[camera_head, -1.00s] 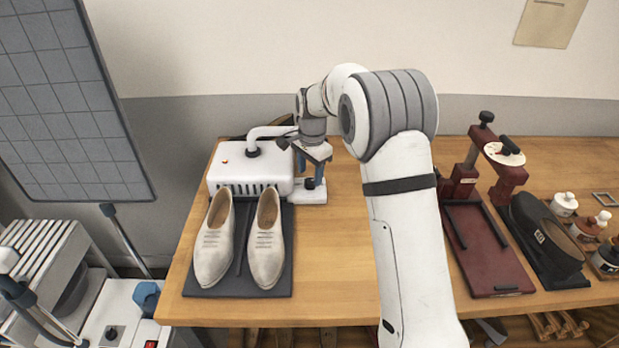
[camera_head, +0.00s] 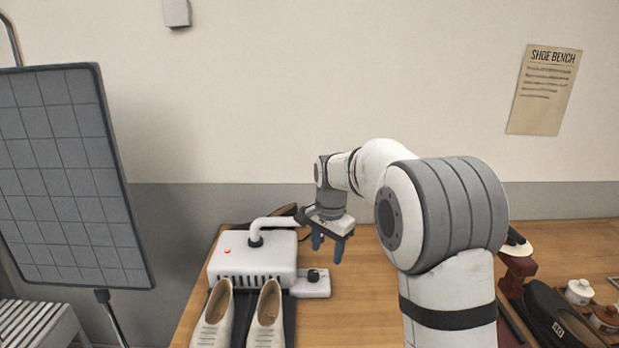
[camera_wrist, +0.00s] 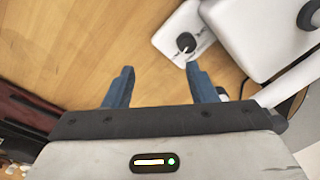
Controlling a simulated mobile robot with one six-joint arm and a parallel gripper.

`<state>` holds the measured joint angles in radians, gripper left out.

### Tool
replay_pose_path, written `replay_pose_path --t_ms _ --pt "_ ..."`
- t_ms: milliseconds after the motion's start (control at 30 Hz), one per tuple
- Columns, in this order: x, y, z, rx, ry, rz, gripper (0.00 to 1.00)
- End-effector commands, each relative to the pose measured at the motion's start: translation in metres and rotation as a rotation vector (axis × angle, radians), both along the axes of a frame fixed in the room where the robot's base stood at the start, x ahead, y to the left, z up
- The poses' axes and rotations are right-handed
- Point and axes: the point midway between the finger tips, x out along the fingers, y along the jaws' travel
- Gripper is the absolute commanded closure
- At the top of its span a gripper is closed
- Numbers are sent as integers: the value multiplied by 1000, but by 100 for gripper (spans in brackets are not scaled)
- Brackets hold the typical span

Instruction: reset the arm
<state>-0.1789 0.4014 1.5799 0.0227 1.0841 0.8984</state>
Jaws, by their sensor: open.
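My gripper (camera_head: 328,246) hangs over the wooden bench (camera_head: 365,300), beside and to the right of a white machine (camera_head: 252,262) with a curved pipe. Its two blue fingers are apart and nothing is between them. In the wrist view my gripper (camera_wrist: 160,88) also shows open and empty, with bare wood between the fingers. A small white block with a black knob (camera_wrist: 186,42) lies just beyond the right finger. My arm rises from the lower right and bends back toward the bench's far left.
A pair of pale shoes (camera_head: 214,318) stands on a dark mat in front of the machine. A dark red press (camera_head: 517,268), a black shoe (camera_head: 560,318) and small jars (camera_head: 579,292) stand at right. A gridded panel (camera_head: 70,180) is at left. The bench middle is clear.

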Motion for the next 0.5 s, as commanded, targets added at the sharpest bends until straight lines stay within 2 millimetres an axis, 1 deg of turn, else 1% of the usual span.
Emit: replay_pose_path --t_ms 33,167,200,267,300,367,400,467,500 --pt "-19 -11 13 -3 -15 38 48" --pt "-67 -35 33 -18 -47 160 48" --pt "-83 -42 37 -23 -56 196 48" --pt "-107 -52 43 -32 -71 250 48" --pt "-123 -57 45 -39 -79 288 48" --pt "-147 -66 47 -49 -94 342 48" --pt "-163 -71 47 -57 -102 379 48" --pt "-188 -79 46 -70 -114 435 48" --pt "-204 -83 45 -78 -123 471 48"
